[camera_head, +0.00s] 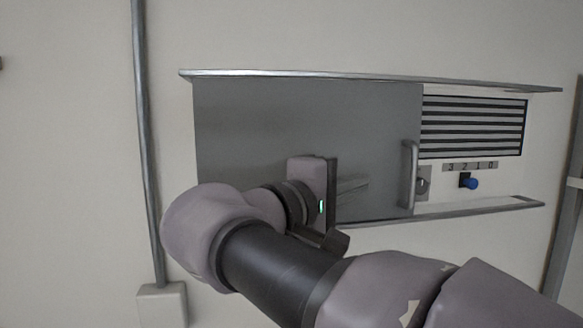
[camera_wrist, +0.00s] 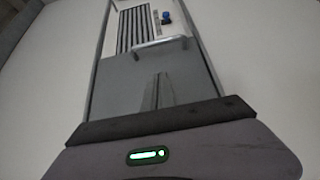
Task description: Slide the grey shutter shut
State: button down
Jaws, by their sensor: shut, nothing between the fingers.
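The grey shutter (camera_head: 270,120) is a flat panel between two horizontal rails on the wall. It covers the left and middle of the rail span; the right part is uncovered. Its upright bar handle (camera_head: 409,176) is at its right edge. In the wrist view the shutter (camera_wrist: 125,85) and handle (camera_wrist: 160,43) lie beyond the fingers. My gripper (camera_head: 366,184) is shut and empty, in front of the shutter's lower middle, left of the handle and apart from it. The shut fingers also show in the wrist view (camera_wrist: 158,82). Whether they touch the panel is unclear.
Right of the shutter are a striped vent (camera_head: 473,126), a number strip (camera_head: 470,166) and a blue knob (camera_head: 472,183). The upper rail (camera_head: 350,76) and lower rail (camera_head: 480,208) stick out. A conduit (camera_head: 147,140) runs down the wall at left to a box (camera_head: 163,305).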

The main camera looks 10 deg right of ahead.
aim_at(374, 177)
jog(key=p+x, duration=0.1)
jog(key=x, duration=0.5)
jog(key=shift+r, duration=0.15)
jog(key=d+p, duration=0.1)
jog(key=d, duration=0.2)
jog(key=shift+s+d, duration=0.15)
jog(key=shift+d, duration=0.15)
jog(key=shift+s+d, duration=0.2)
jog(key=shift+d, duration=0.1)
jog(key=shift+w, duration=0.1)
